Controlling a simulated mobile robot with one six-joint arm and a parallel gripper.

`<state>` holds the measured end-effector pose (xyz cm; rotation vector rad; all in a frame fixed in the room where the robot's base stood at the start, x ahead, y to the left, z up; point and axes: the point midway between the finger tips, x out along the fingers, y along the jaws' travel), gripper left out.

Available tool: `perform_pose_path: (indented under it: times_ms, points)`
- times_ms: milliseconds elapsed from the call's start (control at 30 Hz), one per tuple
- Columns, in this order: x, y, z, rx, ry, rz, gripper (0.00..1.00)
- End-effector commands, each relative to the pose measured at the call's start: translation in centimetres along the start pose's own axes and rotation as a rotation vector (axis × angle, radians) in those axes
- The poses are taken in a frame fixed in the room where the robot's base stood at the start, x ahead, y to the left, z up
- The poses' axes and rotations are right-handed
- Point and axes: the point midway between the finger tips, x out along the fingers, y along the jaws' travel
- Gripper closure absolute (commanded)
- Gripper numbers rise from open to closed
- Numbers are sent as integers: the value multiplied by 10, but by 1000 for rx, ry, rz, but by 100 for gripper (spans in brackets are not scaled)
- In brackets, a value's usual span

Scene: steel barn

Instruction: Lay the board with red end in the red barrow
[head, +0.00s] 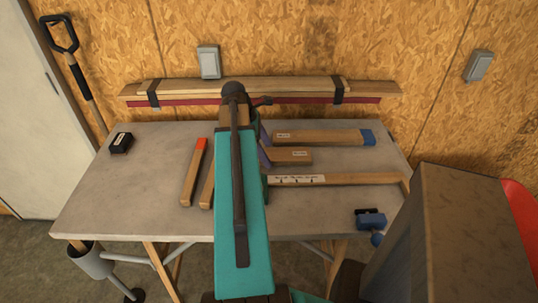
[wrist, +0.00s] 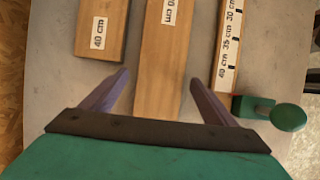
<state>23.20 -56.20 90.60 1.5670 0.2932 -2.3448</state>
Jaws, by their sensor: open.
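The board with the red end (head: 190,178) lies on the left half of the grey table, its red end (head: 202,143) pointing away from me. It lies apart from my gripper and is out of the wrist view. The red barrow (head: 522,218) shows only as a red strip at the right edge of the head view. My gripper (wrist: 160,77) is open and empty. In the wrist view its purple fingers lie either side of a plain labelled board (wrist: 160,65); whether they touch it I cannot tell. In the head view my arm hides most of the gripper.
Another board (head: 207,190) lies right of the red-ended one, partly behind my arm. A blue-ended board (head: 318,137), a short board (head: 292,156) and a marked strip (head: 335,179) lie to the right. A black block (head: 121,143) sits at left. The table's left part (head: 110,195) is clear.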

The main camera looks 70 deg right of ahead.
Motion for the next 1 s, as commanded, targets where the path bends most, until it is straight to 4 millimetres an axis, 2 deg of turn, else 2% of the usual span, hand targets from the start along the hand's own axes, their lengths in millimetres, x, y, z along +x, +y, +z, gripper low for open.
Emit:
perform_pose_path:
  times_ms: [167,700,1000]
  points:
    - [7,0,0,0,0,0,20]
    - [7,0,-1,-1,0,1,20]
    - [7,0,-1,-1,0,1,70]
